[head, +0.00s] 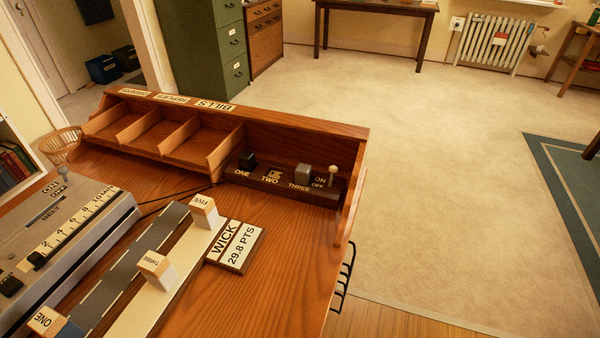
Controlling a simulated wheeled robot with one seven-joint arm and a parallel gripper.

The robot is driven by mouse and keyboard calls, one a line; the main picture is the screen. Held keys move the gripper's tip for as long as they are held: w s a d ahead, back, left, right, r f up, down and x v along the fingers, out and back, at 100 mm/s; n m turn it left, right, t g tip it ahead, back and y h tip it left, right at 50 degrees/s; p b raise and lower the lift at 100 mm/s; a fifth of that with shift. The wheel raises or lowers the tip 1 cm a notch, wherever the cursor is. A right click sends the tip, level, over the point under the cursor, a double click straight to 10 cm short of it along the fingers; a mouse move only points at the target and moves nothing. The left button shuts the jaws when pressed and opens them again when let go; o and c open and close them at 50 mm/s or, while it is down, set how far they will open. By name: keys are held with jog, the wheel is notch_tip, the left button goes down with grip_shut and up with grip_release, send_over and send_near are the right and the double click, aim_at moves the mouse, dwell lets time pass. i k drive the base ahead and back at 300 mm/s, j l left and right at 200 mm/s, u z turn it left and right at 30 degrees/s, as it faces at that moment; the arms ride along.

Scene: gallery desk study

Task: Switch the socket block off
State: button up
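The socket block (270,187) is a long dark wooden block at the right end of the desk's back, in front of the pigeonholes. It is lettered ONE, TWO, THREE, with ON above OFF at its right end. A dark plug (247,160) stands at ONE and a grey plug (303,173) at THREE. TWO shows a bare outlet (273,173). The switch lever (332,174), with a pale round knob, sticks up right of the ON/OFF letters; I cannot tell which way it is set. My gripper is not in view.
The pigeonhole rack (150,133) walls the block's back, and a raised wooden side (350,200) stands right of it. A grey machine (60,240) with its own ON/OFF lever fills the left. A WICK sign (235,246) and lettered blocks lie in front. Floor to the right is clear.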

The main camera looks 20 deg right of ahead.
aim_at(332, 169)
jog(key=l+u, duration=0.1)
jog(key=u, duration=0.25)
jog(key=i+l+u, duration=0.1)
jog(key=u, duration=0.3)
jog(key=l+u, duration=0.1)
jog(key=u, duration=0.25)
jog(key=l+u, duration=0.4)
jog(key=l, duration=0.45)
jog(key=k+l+u, duration=0.1)
jog(key=l+u, duration=0.35)
jog(key=l, duration=0.8)
jog(key=k+l, duration=0.1)
jog(key=l, duration=0.3)
